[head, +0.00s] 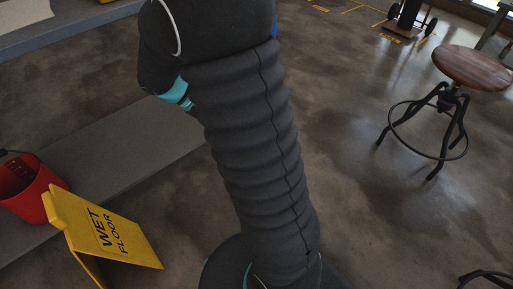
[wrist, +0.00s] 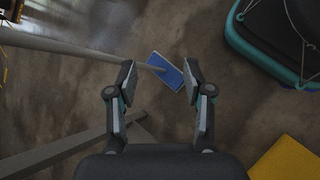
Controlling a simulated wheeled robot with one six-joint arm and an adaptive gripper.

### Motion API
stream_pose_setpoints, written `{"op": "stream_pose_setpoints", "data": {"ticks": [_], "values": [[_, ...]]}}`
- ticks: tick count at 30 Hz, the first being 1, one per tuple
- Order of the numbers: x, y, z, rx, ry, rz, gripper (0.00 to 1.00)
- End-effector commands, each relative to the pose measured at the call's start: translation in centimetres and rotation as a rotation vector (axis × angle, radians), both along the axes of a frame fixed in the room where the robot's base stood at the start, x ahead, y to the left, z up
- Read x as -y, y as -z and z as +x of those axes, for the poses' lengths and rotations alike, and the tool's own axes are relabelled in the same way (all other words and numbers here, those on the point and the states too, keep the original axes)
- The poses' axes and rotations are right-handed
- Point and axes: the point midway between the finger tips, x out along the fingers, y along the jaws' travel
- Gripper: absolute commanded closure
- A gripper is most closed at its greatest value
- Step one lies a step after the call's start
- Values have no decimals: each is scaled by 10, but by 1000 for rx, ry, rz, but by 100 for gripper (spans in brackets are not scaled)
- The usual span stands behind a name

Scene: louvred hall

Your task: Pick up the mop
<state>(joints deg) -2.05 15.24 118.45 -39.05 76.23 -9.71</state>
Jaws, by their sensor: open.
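I cannot tell the gap in depth between the fingers and the pole.
A wooden-topped stool (head: 470,67) stands at right. Yellow also shows in the wrist view (wrist: 288,160). Open floor lies between my arm and the stool.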

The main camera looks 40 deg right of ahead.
Motion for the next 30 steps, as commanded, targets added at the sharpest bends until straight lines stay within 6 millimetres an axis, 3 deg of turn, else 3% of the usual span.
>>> {"op": "stream_pose_setpoints", "data": {"ticks": [12,21,25,30], "values": [[39,97,64,-412,-189,-268,49],[54,174,96,-659,-327,-445,49],[56,196,103,-723,-367,-495,49],[59,209,106,-760,-390,-525,49]]}}
